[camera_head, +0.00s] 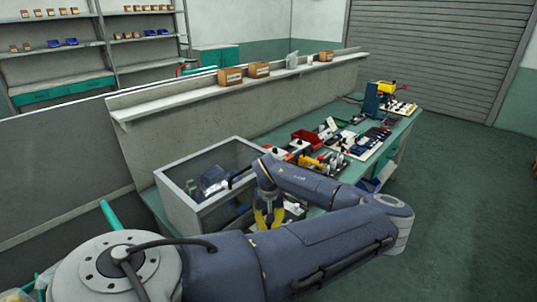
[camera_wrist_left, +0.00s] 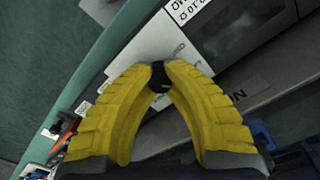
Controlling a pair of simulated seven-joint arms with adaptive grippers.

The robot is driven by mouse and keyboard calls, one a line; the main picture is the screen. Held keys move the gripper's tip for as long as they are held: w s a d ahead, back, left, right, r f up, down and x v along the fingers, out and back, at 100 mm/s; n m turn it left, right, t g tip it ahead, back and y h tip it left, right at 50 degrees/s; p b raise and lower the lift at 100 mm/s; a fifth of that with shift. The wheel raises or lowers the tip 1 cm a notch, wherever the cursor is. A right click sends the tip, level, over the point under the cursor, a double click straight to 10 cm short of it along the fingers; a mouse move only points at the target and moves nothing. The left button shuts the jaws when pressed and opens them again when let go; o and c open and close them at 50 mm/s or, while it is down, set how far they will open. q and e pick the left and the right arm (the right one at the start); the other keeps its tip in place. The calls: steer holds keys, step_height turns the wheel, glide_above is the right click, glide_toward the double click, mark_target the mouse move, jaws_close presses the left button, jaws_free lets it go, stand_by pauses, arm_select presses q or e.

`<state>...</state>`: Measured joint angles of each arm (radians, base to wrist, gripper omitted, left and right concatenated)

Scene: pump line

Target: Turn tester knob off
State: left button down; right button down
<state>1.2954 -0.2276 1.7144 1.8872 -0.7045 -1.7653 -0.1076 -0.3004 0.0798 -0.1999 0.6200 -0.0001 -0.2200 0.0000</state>
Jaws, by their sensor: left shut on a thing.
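My left gripper (camera_head: 268,217) reaches down at the front of the workbench, beside the glass-sided box. In the left wrist view its yellow fingers (camera_wrist_left: 160,78) are closed at the tips on a small black knob (camera_wrist_left: 158,76). The knob sits on a pale metal tester panel (camera_wrist_left: 143,48) with small markings and printed labels. In the head view the knob and most of the tester (camera_head: 294,208) are hidden behind my arm and gripper. My right gripper is not in view.
A glass-sided box (camera_head: 192,208) stands to the left of the gripper. A red bin (camera_head: 305,139) and several tools and parts lie farther along the green bench. A blue and yellow press (camera_head: 378,98) stands at the far end. Cardboard boxes (camera_head: 230,76) sit on the ledge.

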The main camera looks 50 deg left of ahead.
arm_select(q)
steer(key=n, duration=0.5)
steer(key=shift+w+r+n, duration=0.1)
steer(key=shift+n, duration=0.2)
steer(key=n, duration=0.4)
steer(key=shift+a+n, duration=0.1)
steer(key=shift+n, duration=0.2)
steer(key=c, duration=1.2)
jaws_free()
step_height(320, 180, up, 12)
steer(key=shift+f, duration=0.1)
